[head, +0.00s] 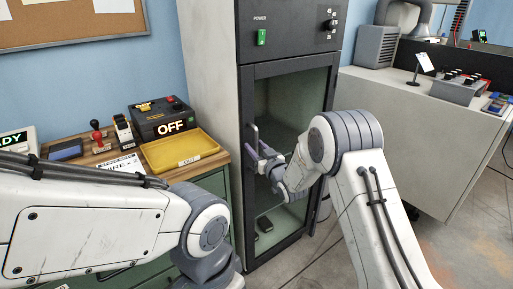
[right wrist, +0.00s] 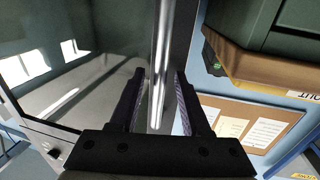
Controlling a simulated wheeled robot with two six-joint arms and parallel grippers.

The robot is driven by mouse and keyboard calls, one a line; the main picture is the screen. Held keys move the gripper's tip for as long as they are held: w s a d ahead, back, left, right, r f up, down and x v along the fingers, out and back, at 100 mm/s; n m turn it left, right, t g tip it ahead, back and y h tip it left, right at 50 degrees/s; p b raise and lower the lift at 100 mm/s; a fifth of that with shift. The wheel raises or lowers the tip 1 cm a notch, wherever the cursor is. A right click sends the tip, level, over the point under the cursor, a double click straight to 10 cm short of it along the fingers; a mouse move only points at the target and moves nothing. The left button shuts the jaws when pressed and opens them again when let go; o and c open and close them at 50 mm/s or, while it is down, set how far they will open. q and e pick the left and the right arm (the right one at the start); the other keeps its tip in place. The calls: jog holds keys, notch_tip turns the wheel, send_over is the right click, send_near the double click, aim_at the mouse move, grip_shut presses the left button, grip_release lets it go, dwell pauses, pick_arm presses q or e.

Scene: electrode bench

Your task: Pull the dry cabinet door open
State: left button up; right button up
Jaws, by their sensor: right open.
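The dry cabinet (head: 212,70) stands upright in the middle of the head view. Its dark-framed glass door (head: 300,72) looks shut in its frame. A vertical metal handle (head: 253,136) is on the door's left side. My right gripper (head: 266,157) is at the handle. In the right wrist view the shiny handle bar (right wrist: 163,45) runs between the two open fingers of my right gripper (right wrist: 160,88), with gaps showing on both sides. My right arm hides part of the door. My left arm is at the lower left; its gripper does not show.
A grey-white counter (head: 415,125) stands at the right. Dark small items (head: 264,224) lie low inside the cabinet.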

grip_shut()
dwell(1.3)
